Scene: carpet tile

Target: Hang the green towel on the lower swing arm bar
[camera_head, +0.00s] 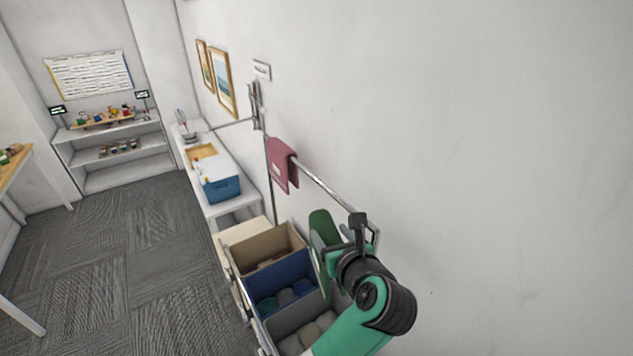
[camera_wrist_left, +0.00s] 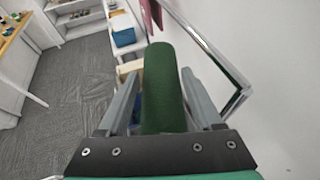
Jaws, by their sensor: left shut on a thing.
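The green towel (camera_head: 319,228) hangs folded between the fingers of my left gripper (camera_head: 340,250), which is shut on it. In the left wrist view the towel (camera_wrist_left: 163,80) stands between the two grey fingers (camera_wrist_left: 160,105). A metal bar (camera_head: 325,187) runs along the right wall and carries a maroon towel (camera_head: 283,165). The green towel is beside this bar's near end, to its left in the wrist view, apart from it there. Another thin bar (camera_head: 230,125) points left from the wall bracket (camera_head: 257,108). Which bar is lower is hard to tell. My right gripper is out of view.
Below the towel stands a cart with a tan bin (camera_head: 262,243), a blue bin (camera_head: 285,284) and a grey bin holding rolled items. A white counter (camera_head: 195,150) with a blue box (camera_head: 220,188) lies farther back. The carpet floor (camera_head: 130,245) at left is clear.

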